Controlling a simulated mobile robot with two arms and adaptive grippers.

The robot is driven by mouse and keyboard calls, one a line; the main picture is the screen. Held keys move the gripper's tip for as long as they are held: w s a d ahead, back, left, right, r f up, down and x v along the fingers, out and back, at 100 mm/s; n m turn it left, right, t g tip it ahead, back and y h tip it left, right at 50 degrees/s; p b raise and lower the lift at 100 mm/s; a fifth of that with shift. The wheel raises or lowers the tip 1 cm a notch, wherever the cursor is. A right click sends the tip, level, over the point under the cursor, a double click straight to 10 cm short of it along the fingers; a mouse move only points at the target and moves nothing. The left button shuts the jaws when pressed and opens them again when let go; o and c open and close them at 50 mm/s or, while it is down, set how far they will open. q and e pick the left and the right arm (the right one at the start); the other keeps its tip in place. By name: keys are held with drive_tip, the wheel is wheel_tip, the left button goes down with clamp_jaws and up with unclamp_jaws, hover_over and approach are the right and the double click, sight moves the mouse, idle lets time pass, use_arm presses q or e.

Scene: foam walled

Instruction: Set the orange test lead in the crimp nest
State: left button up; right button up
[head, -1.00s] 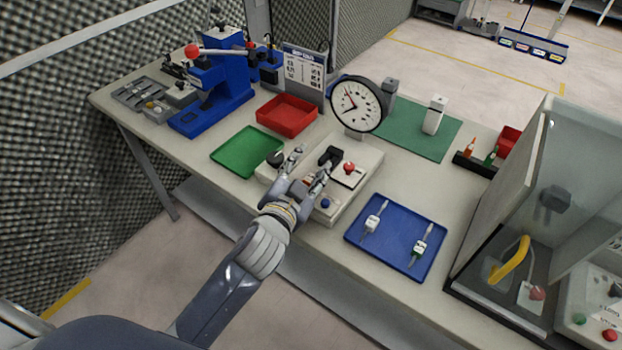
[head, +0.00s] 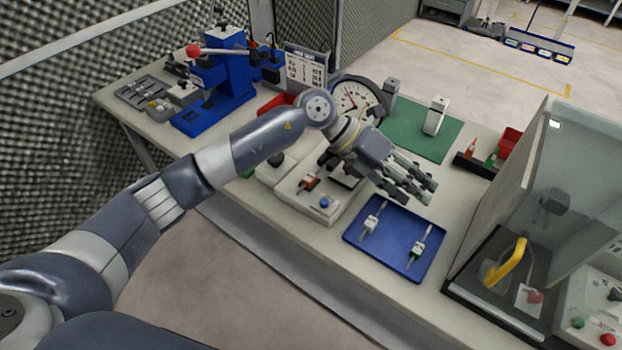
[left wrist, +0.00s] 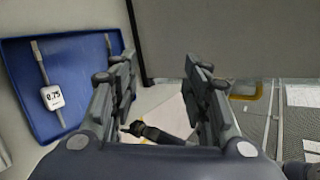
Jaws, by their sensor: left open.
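The orange test lead (head: 308,183) rests on the pale base (head: 320,205) of the dial device, near its front left. Whether it is seated in a nest is too small to tell, and I cannot say which fitting is the crimp nest. My left gripper (head: 420,184) is open and empty, above and beyond the blue tray (head: 352,240), apart from the orange lead. In the left wrist view the gripper's fingers (left wrist: 160,65) stand apart with nothing between them. My right gripper is not in view.
A clear-sided enclosure (head: 570,170) stands at the right. The dial (head: 355,97) is partly behind my arm. A blue press (head: 225,80) stands at the left, a green mat (head: 415,125) behind.

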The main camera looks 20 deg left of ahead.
use_arm(q)
drive_tip(key=w+a+f+y, duration=0.3)
drive_tip(key=w+a+y, duration=0.15)
drive_tip(key=a, duration=0.55)
drive_tip(key=n+y+p, duration=0.1)
drive_tip(key=y+p, duration=0.1)
drive_tip(key=y, duration=0.5)
hover_over(306, 181)
drive_tip(key=f, duration=0.2)
drive_tip(key=shift+w+a+f+h, duration=0.1)
drive_tip(key=shift+a+f+h, duration=0.15)
drive_tip(key=shift+a+f, duration=0.05)
drive_tip(key=shift+d+f, duration=0.1)
drive_tip(key=shift+f, duration=0.4)
wheel_tip(306, 181, down, 4)
drive_tip(key=shift+d+r+p, duration=0.15)
drive_tip(key=shift+r+p, duration=0.1)
drive_tip(key=shift+p, duration=0.85)
drive_tip(key=shift+f, duration=0.55)
clamp_jaws()
